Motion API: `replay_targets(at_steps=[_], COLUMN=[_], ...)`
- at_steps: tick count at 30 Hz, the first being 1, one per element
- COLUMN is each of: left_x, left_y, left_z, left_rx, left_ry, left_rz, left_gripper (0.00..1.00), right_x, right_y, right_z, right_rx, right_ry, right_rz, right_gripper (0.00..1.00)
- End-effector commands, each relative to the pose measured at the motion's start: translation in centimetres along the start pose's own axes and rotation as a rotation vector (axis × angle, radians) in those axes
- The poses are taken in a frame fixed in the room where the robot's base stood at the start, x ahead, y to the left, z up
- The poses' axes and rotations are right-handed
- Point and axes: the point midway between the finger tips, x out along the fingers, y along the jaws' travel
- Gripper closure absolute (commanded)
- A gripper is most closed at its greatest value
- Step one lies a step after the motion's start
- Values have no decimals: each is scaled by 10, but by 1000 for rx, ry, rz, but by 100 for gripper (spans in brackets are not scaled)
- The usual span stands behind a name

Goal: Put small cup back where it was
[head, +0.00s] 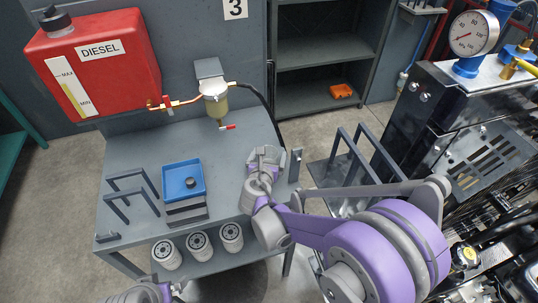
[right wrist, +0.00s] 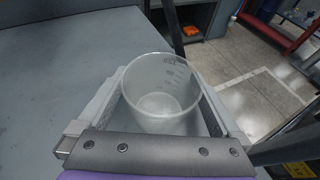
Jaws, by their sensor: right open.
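A small translucent cup (right wrist: 160,95) with measuring marks stands upright between the fingers of my right gripper (right wrist: 165,105) in the right wrist view. The fingers lie on either side of it, and the gripper is open. In the head view my right gripper (head: 266,158) is over the right part of the grey table (head: 140,150); the cup is hard to make out there. I cannot tell whether the cup's base touches the tabletop. Only a piece of my left arm shows at the bottom left of the head view; its fingers do not show.
A blue tray (head: 171,192) with a dark cap sits left of the gripper, near dark handle frames (head: 130,195). A fuel filter bowl (head: 215,100) hangs behind. White filters (head: 198,246) stand on the lower shelf. The engine (head: 470,140) is at the right.

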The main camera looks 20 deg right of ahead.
Motion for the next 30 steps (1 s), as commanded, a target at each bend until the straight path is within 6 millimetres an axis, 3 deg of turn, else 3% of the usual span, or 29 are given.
replay_targets(at_steps=[5,18,27,30], left_x=[-2,-4,-5,-5], left_y=[0,0,0,0], left_z=[-2,-3,-3,-3], left_rx=[0,0,0,0], left_ry=[1,2,2,2], left_rz=[0,0,0,0], left_gripper=[0,0,0,0], right_x=[-16,-105,-122,-122], right_y=[1,1,-1,-13], right_z=[3,3,3,0], right_rx=[-2,-2,6,99], right_ry=[0,0,2,36], right_rz=[3,4,-1,-20], right_gripper=[0,0,0,0])
